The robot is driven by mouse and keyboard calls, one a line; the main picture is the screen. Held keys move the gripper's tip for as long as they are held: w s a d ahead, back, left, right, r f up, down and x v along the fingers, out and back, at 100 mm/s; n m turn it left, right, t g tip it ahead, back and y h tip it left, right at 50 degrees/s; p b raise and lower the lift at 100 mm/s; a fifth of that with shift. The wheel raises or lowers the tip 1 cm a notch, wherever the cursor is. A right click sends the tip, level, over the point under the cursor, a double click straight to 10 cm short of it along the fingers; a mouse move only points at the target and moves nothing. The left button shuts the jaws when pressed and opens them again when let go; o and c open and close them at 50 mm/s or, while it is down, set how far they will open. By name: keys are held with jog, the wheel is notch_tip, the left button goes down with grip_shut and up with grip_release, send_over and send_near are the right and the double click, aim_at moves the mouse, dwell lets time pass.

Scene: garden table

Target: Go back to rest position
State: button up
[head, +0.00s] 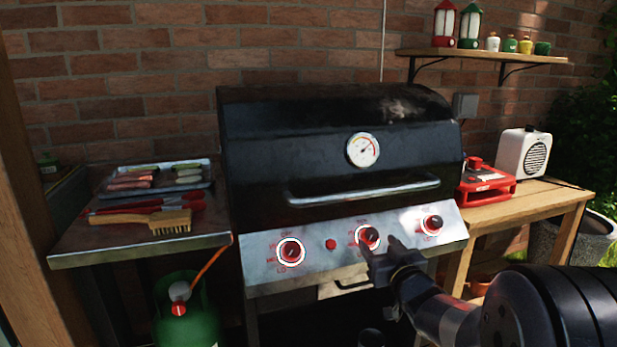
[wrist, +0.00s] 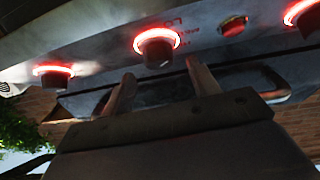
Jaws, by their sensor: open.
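My gripper (head: 378,256) is at the front of the black grill (head: 300,150), close to the middle knob (head: 368,237). In the wrist view my gripper (wrist: 162,84) is open, its two fingers apart with nothing between them. The middle knob (wrist: 157,46), with a lit red ring, shows just beyond the fingertips. Whether a finger touches it I cannot tell. The left knob (head: 291,252) and right knob (head: 432,224) are also ringed with light. A red button (head: 331,244) sits between the left and middle knobs. The grill's lid is shut.
The left side shelf (head: 140,255) holds a food tray (head: 150,170), red-handled tools and a brush (head: 170,222). A green gas bottle (head: 187,315) stands below. On the right, a wooden table (head: 535,205) carries a red case (head: 487,184) and a white speaker (head: 523,153).

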jog(key=shift+v, duration=1.35)
